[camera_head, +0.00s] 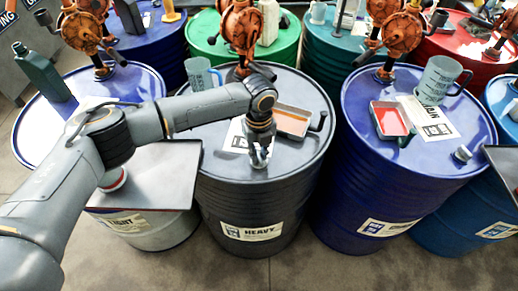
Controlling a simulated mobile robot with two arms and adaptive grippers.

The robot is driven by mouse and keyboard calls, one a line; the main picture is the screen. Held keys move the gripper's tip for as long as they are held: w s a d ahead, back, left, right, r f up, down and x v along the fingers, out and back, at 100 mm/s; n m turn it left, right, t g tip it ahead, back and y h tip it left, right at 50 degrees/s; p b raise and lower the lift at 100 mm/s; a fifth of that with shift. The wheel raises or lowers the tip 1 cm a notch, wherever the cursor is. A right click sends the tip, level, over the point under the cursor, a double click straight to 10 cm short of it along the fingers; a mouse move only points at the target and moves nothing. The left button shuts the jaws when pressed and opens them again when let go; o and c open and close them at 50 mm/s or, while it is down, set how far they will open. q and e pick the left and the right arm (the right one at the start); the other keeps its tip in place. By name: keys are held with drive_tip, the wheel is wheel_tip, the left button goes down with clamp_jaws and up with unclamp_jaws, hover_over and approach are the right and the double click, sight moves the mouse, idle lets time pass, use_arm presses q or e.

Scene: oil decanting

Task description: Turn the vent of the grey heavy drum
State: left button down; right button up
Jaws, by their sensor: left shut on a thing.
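The grey heavy drum (290,185) stands in the middle, with a label reading HEAVY (252,231) on its front. My left arm reaches in from the left over its lid. My left gripper (260,160) points down at the front part of the lid and is shut on the vent. The vent is mostly hidden between the fingertips, so I cannot tell how far it is turned. My right gripper is not in view.
An orange rotary pump (240,32), a measuring jug (201,74) and a tray with orange liquid (293,121) are on the heavy drum's lid. A blue drum (350,190) stands close on the right with its own jug (440,78) and vent (462,154). More drums stand behind.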

use_arm(q)
drive_tip(key=n+p, duration=0.2)
drive_tip(key=n, duration=0.1)
drive_tip(key=shift+r+n, duration=0.15)
drive_tip(key=shift+n, duration=0.25)
drive_tip(key=n+p, duration=0.3)
drive_tip(key=n, duration=0.1)
drive_tip(key=shift+n, duration=0.3)
drive_tip(key=n+p, duration=0.3)
drive_tip(key=n, duration=0.1)
drive_tip(key=shift+s+a, duration=0.1)
drive_tip(key=shift+n+p, duration=0.6)
drive_tip(key=shift+n, duration=0.7)
drive_tip(key=c, duration=1.3)
unclamp_jaws()
